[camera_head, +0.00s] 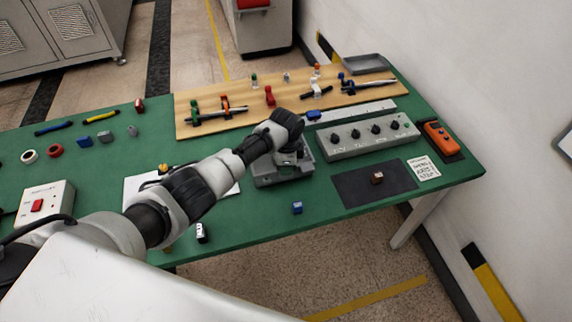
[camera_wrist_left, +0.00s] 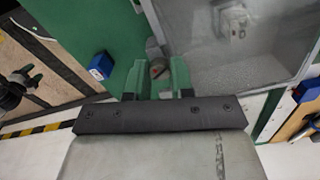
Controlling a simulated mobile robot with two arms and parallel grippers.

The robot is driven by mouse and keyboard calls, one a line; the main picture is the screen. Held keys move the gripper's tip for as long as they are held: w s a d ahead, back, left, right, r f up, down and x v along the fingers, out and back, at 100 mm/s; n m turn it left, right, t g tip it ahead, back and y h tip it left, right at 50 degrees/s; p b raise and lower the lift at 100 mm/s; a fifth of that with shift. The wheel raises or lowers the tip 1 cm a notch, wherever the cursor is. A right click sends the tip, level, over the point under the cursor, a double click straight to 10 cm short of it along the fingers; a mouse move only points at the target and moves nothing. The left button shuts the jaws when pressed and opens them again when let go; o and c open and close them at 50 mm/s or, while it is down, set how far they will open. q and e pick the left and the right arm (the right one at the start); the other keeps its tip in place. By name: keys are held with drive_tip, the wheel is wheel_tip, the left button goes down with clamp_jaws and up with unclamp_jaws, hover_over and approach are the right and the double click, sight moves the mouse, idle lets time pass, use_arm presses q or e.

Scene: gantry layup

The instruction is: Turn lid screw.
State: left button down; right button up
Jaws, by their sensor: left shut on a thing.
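My left arm reaches over the green bench to a grey box (camera_head: 268,178), and its wrist covers part of it. In the left wrist view the two green fingers of my left gripper (camera_wrist_left: 158,78) are shut on a small brownish-grey lid screw (camera_wrist_left: 158,67) at the edge of the grey lid (camera_wrist_left: 205,45). The screw is mostly hidden between the fingers, so its turn angle cannot be told. My right gripper (camera_wrist_left: 27,77) shows small at the left of the left wrist view, off the bench, its green fingers apart and nothing seen between them.
A blue block (camera_head: 297,208) lies near the front bench edge. A knob panel (camera_head: 366,138) stands right of the box, with a dark mat (camera_head: 350,190) before it. A wooden board (camera_head: 215,108) with fixtures lies behind. The green surface left of the box is partly clear.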

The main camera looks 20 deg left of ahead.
use_arm(q)
drive_tip(key=shift+m, duration=2)
drive_tip(key=c, duration=1)
unclamp_jaws()
drive_tip(key=shift+o, duration=0.2)
wheel_tip(320, 180, up, 11)
drive_tip(key=b, duration=0.1)
drive_tip(key=shift+b, duration=0.3)
drive_tip(key=shift+f, duration=0.15)
